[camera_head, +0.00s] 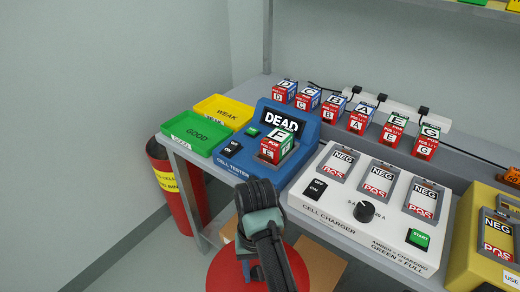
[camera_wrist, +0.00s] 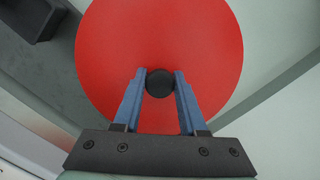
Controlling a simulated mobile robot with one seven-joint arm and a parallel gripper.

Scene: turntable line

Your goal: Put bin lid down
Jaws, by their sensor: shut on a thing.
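The bin lid is a round red disc (camera_head: 226,272) with a black knob (camera_wrist: 160,84) at its middle. It also fills much of the wrist view (camera_wrist: 160,35). My gripper (camera_wrist: 160,78) is shut on the knob, with one blue finger on each side. In the head view my wrist and forearm hide most of the gripper and part of the lid. The lid is held in front of the bench, apart from the bin. The red bin (camera_head: 172,188) with a yellow label stands on the floor left of the bench, and its top looks open and dark inside.
The bench holds a green GOOD tray (camera_head: 195,133), a yellow WEAK tray (camera_head: 224,110), a blue cell tester (camera_head: 232,152) with a cell in it, a white cell charger (camera_head: 340,205) and several cells behind. Cardboard-coloured boxes (camera_head: 322,262) lie below. Floor left of the bin is clear.

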